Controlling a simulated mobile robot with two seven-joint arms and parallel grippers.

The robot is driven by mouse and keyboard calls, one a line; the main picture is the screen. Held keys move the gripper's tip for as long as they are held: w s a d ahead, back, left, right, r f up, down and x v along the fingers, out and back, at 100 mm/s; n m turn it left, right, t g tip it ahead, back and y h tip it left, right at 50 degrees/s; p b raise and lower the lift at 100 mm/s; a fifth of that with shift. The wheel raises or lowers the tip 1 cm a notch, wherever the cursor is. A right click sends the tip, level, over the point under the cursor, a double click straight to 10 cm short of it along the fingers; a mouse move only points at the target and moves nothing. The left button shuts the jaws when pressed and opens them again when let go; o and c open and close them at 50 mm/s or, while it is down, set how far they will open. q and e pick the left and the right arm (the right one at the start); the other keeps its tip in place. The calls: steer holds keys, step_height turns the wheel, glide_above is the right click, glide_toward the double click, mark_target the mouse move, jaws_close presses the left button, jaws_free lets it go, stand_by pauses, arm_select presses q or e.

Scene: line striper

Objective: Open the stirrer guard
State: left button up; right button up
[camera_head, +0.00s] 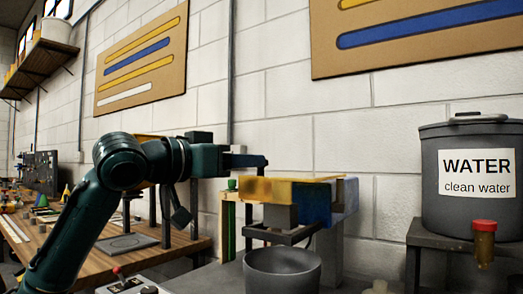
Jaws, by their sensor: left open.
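The stirrer (325,203) stands in the middle, with a yellow top piece (270,188), a blue side and a dark frame below. I cannot tell which part is its guard; the yellow piece lies flat over the top. A dark grey bowl (283,271) sits under the stirrer head. My left gripper (262,163) is open, just above and behind the yellow piece's left part. It looks empty, and I cannot tell whether it touches the stirrer. My right gripper is not in view.
A wooden workbench (195,246) with small items runs along the left. A block wall closes the back.

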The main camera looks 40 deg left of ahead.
arm_select(q)
steer(key=w, duration=0.1)
steer(key=w+p, duration=0.1)
steer(key=w, duration=0.2)
steer(key=shift+w+d+r+p, duration=0.1)
steer(key=shift+d+r+p, duration=0.05)
steer(key=shift+d+p, duration=0.15)
steer(key=shift+w, duration=0.5)
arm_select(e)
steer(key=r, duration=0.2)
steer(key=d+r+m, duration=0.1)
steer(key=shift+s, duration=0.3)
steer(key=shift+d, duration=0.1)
arm_select(q)
jaws_close()
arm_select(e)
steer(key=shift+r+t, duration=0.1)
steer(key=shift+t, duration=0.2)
